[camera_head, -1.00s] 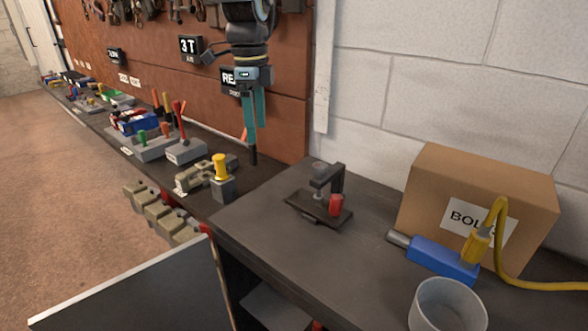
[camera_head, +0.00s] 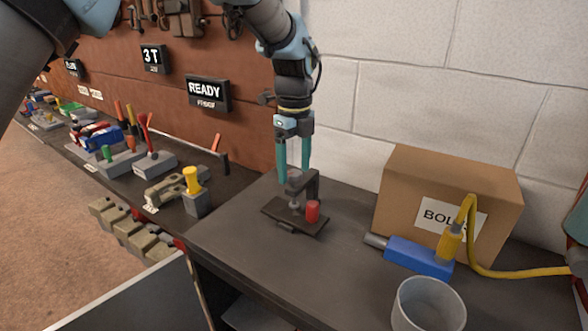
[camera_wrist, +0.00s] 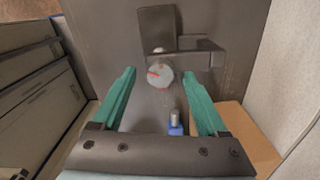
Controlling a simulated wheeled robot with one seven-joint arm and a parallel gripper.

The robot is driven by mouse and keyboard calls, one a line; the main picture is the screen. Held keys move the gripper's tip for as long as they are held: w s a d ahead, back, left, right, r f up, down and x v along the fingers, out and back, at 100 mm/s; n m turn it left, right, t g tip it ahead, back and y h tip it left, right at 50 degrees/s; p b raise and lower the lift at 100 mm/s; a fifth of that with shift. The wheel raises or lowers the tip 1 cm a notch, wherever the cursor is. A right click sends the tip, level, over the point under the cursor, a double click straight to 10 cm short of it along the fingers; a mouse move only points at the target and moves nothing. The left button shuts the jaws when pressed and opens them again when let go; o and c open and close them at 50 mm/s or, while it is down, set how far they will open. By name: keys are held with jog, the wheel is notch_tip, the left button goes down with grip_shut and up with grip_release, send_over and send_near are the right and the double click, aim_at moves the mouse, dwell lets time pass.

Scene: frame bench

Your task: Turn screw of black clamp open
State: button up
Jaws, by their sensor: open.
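The black clamp (camera_head: 315,188) stands on a dark base plate on the bench. In the wrist view its dark frame (camera_wrist: 205,54) shows at the top. The clamp's screw has a round grey knob (camera_wrist: 159,77) with a red mark on its face. My gripper (camera_head: 294,174) points down above the clamp with its two green fingers open. In the wrist view the knob lies between the fingertips, apart from both as far as I can tell. In the head view the fingers partly hide the knob. A red cylinder (camera_head: 312,211) stands beside the clamp on the plate.
A cardboard box (camera_head: 490,190), a blue tool (camera_head: 418,257) with a yellow cable and a grey cup (camera_head: 428,305) stand to the right. A lower bench with several tools and a yellow-handled block (camera_head: 196,202) lies to the left. Wall behind.

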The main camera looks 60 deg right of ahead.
jog(key=shift+f, duration=1.1)
grip_shut()
